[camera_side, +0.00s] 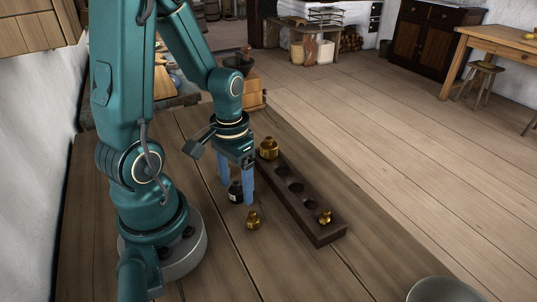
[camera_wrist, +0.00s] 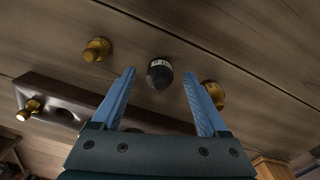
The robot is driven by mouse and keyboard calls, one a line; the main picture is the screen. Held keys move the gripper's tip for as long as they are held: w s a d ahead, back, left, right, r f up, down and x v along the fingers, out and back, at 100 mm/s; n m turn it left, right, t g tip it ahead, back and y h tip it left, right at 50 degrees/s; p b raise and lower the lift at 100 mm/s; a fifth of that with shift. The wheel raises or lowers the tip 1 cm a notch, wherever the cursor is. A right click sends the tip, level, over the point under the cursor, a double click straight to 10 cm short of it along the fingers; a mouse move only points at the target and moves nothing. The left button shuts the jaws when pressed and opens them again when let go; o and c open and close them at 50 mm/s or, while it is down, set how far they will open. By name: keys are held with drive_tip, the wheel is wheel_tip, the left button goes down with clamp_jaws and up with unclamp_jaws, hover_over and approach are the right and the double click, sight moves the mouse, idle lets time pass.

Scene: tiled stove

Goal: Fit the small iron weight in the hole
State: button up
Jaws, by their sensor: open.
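The small iron weight (camera_side: 235,192) is black with a knob on top and stands upright on the wooden table. In the wrist view the iron weight (camera_wrist: 160,74) shows a pale marked band and lies between the fingertips. My gripper (camera_side: 237,190) is open, pointing down, with its blue fingers around the weight; I cannot tell if either finger touches it. The dark wooden block (camera_side: 329,232) lies right of the gripper. It has empty round holes in its middle, a large brass weight (camera_side: 268,149) at its far end and a small brass weight (camera_side: 325,217) at its near end.
A loose brass weight (camera_side: 253,220) stands on the table (camera_side: 215,265) close to the gripper, on the near side. A grey bowl (camera_side: 445,291) is at the bottom right. A wooden box (camera_side: 253,99) with a dark mortar (camera_side: 238,63) stands behind.

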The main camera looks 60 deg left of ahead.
sight(236, 183)
drive_tip(key=shift+f, duration=0.1)
clamp_jaws()
idle(0.4)
wheel_tip(236, 183, up, 10)
drive_tip(key=shift+f, duration=0.25)
drive_tip(key=w, duration=1.1)
drive_tip(key=shift+r, duration=0.45)
drive_tip(key=shift+a, duration=0.1)
